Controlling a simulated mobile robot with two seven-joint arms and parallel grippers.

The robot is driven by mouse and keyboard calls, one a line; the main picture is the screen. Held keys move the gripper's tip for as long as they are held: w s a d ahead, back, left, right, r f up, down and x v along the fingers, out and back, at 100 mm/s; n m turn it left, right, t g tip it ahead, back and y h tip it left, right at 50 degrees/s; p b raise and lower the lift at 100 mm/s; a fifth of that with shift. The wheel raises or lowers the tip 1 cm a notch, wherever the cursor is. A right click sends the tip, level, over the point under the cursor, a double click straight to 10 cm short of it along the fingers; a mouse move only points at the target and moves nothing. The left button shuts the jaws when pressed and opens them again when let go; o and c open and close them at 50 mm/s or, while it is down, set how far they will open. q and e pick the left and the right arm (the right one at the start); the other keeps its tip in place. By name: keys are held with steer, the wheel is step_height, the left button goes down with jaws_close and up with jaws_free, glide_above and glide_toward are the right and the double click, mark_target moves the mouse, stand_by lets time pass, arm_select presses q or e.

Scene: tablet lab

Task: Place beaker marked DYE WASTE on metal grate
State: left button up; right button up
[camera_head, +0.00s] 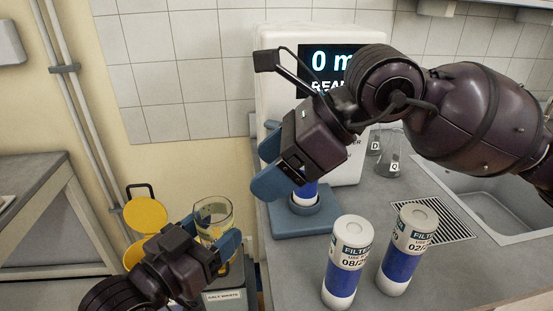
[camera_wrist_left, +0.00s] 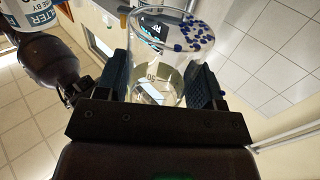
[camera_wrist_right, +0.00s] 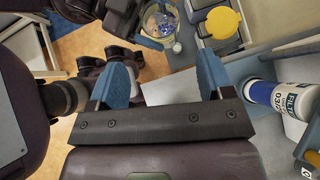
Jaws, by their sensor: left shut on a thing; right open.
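A clear glass beaker (camera_head: 213,212) with pale yellowish liquid is in my left gripper (camera_head: 212,236), above the bins at the left of the counter. The left wrist view shows the beaker (camera_wrist_left: 160,60) between both fingers, with blue specks near its rim; no DYE WASTE mark is readable on it. The metal grate (camera_head: 446,221) is a dark slatted panel in the counter, left of the sink, partly behind a filter bottle. My right gripper (camera_head: 268,163) is open and empty in front of the white machine. The right wrist view also shows the beaker (camera_wrist_right: 160,22).
Two filter bottles, one near (camera_head: 347,262) and one further right (camera_head: 406,250), stand before the grate. Another blue-and-white cylinder (camera_head: 306,193) sits in the machine's blue base (camera_head: 300,221). Flasks marked D and Q (camera_head: 389,163) stand behind. Yellow lids (camera_head: 146,216) are at the left.

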mark_target(217, 206)
steer(key=x, duration=1.1)
steer(key=shift+a+f, duration=0.1)
steer(key=shift+f, duration=0.05)
steer(key=c, duration=0.7)
arm_select(q)
steer(key=o, duration=1.1)
steer(key=shift+o, duration=0.2)
steer(key=shift+f, duration=0.1)
